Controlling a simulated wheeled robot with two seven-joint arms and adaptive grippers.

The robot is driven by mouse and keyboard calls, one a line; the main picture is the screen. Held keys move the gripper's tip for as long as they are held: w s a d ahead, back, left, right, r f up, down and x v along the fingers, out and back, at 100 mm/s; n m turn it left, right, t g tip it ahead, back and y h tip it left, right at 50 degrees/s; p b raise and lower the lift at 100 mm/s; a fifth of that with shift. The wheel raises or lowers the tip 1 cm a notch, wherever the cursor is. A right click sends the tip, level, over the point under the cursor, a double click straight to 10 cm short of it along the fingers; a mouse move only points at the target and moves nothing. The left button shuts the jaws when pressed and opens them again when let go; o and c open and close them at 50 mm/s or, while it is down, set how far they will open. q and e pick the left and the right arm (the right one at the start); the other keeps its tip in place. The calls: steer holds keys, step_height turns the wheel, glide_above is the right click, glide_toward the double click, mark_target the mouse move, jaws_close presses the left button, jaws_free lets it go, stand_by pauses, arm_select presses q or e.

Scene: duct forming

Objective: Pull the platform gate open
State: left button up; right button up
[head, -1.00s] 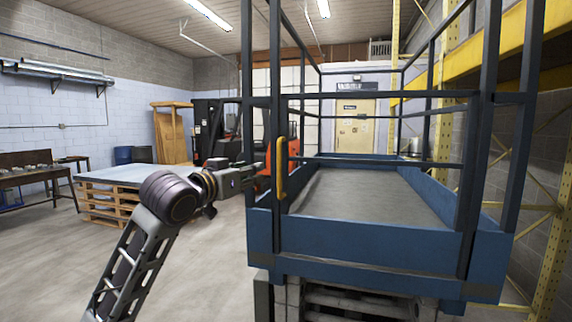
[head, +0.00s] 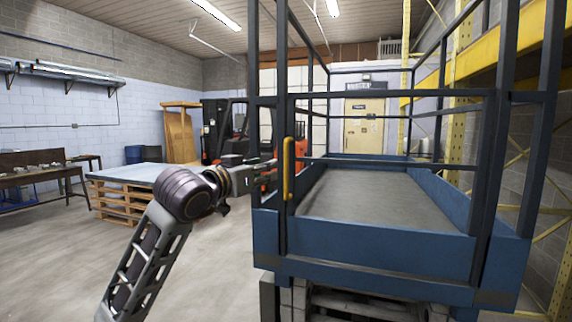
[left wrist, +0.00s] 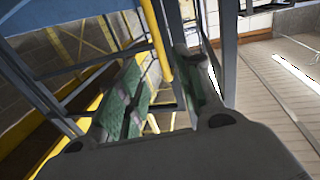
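The blue platform (head: 380,250) has dark railings, and its gate (head: 390,165) of dark bars stands across the near end, looking closed. A vertical yellow handle (head: 289,168) is on the gate's left post. My left gripper (head: 268,166) is just left of the handle at about its mid-height. In the left wrist view its green-padded fingers (left wrist: 158,62) are spread apart, with the yellow handle (left wrist: 156,35) showing between or just beyond their tips. I cannot tell whether they touch it. My right gripper is not in view.
Wooden pallets with a flat sheet (head: 125,175) stand on the left, with a workbench (head: 40,175) beyond. An orange forklift (head: 235,135) is behind the platform. Yellow racking (head: 460,110) runs close along the right. The floor at the left front is clear.

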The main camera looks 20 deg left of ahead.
mark_target(285, 163)
arm_select(q)
steer(key=x, duration=0.5)
steer(key=shift+w+d+p, duration=0.1)
steer(key=shift+w+p, duration=0.2)
steer(key=x, duration=0.3)
steer(key=shift+w, duration=0.2)
steer(key=shift+p+x, duration=0.4)
steer(key=shift+x, duration=0.7)
steer(key=shift+w+d, duration=0.1)
steer(key=shift+w, duration=0.4)
steer(key=shift+c, duration=0.2)
steer(key=c, duration=0.5)
steer(key=shift+c, duration=1.1)
jaws_close()
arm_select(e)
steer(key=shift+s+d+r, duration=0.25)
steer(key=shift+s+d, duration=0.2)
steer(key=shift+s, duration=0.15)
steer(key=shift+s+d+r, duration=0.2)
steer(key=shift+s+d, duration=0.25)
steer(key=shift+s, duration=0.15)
